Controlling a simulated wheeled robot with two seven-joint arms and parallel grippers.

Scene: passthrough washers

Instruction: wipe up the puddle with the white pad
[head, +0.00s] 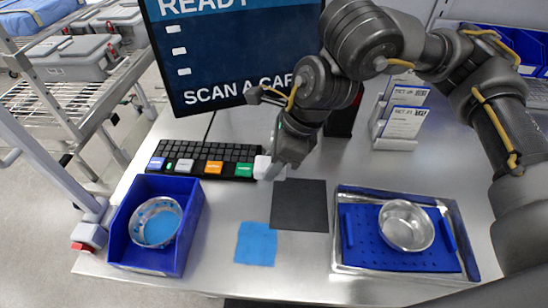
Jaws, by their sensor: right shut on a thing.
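My right gripper (283,165) reaches down over the table at the right end of the keyboard. It is shut on a small white block that looks like the white pad (263,167); the fingers hide part of it. No clear puddle shows. A flat light-blue square patch (256,243) lies on the bare metal table in front of the gripper; I cannot tell whether it is liquid or cloth. My left gripper is not in view.
A dark mat (300,206) lies beside the blue patch. A blue bin (190,225) with a clear round container (156,222) stands left. A metal tray (400,272) with a steel bowl (406,225) is right. The keyboard (203,160), monitor (235,55) and card holders (402,115) stand behind.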

